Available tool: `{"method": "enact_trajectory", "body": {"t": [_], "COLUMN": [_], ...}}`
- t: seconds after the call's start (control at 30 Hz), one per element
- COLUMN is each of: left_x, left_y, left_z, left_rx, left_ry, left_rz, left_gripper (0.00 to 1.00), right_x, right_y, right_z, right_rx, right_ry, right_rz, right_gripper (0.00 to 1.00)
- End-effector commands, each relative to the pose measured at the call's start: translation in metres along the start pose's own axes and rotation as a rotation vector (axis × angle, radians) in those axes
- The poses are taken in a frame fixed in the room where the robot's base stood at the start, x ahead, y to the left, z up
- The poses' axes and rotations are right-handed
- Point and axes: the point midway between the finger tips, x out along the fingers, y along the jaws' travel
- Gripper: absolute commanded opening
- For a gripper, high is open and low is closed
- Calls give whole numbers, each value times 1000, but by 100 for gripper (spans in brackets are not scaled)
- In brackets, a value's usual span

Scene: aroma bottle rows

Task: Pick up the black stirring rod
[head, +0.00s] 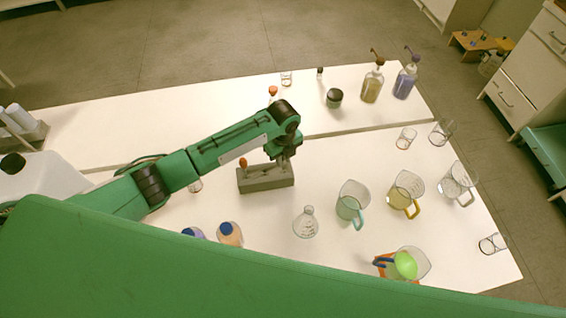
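My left gripper (284,160) points down at the right end of a grey rack (265,182) in the middle of the table. Its fingers are small and dark here, and I cannot tell whether they are open or shut, or whether anything is between them. An orange-topped tool (243,162) stands in the left end of the rack. I cannot make out the black stirring rod; the gripper covers the rack's right end. My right gripper is not in view.
A conical flask (306,224) and several jugs, including a yellow-handled one (405,190), stand right of the rack. Pump bottles (372,85) and a dark-lidded jar (334,98) stand behind. Two blue-capped bottles are in front, partly hidden by a large green surface.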

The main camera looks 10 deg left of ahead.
Motion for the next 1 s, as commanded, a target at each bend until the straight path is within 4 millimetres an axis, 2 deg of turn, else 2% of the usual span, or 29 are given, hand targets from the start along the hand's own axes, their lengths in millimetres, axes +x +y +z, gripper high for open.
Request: {"method": "enact_trajectory", "body": {"t": [0.37, 0.57, 0.77, 1.0], "left_x": [-3, -22, -62, -127], "left_y": [0, -1, -1, -2], "left_z": [0, 1, 1, 2], "left_rx": [0, 0, 2, 0], "left_ry": [0, -3, -3, -4], "left_rz": [-1, -3, -5, -6], "left_gripper": [1, 1, 1, 1], "right_x": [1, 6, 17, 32], "right_y": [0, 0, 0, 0], "right_z": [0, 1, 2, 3], "right_rx": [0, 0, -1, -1], "right_ry": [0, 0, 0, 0], "right_rz": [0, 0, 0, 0], "right_gripper": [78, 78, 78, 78]}}
